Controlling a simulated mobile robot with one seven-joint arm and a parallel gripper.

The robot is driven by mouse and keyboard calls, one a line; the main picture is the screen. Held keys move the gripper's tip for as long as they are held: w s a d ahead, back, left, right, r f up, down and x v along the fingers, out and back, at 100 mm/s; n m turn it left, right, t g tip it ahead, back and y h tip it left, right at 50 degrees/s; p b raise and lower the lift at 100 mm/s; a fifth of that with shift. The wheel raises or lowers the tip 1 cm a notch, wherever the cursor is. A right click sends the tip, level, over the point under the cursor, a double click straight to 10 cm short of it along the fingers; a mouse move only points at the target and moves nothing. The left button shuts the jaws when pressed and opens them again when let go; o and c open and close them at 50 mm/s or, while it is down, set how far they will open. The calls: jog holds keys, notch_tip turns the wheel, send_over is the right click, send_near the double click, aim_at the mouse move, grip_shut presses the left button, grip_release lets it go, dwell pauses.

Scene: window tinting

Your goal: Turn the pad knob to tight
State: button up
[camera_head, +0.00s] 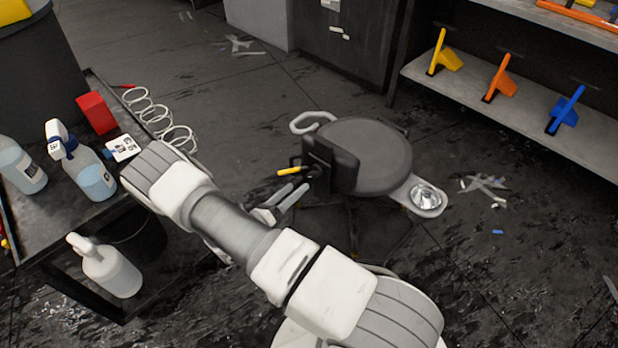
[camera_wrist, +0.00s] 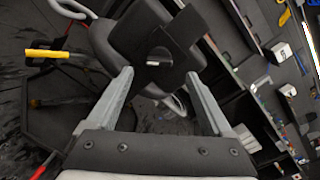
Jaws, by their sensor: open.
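A round stool (camera_head: 368,155) with a dark grey seat stands in the middle of the head view, with a small black pad (camera_head: 345,170) upright at its left edge. In the wrist view, a dark round part that looks like the pad knob (camera_wrist: 158,58) sits on a black bracket (camera_wrist: 184,40) beyond the fingertips. Its setting cannot be read. My gripper (camera_head: 292,192) is open and empty, just left of the pad. In the wrist view, its two fingers (camera_wrist: 158,75) reach towards the knob, one on each side, and contact cannot be made out.
A yellow-ended lever (camera_head: 290,171) sticks out left of the pad, close above my fingers; it also shows in the wrist view (camera_wrist: 45,54). A cart (camera_head: 45,225) with bottles stands left. A shelf (camera_head: 500,105) with coloured tools stands right. Floor scraps lie around.

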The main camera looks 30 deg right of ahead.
aim_at(311, 174)
jog(key=b+x, duration=0.1)
jog(key=x, duration=0.6)
jog(key=shift+w+d, duration=0.1)
grip_shut()
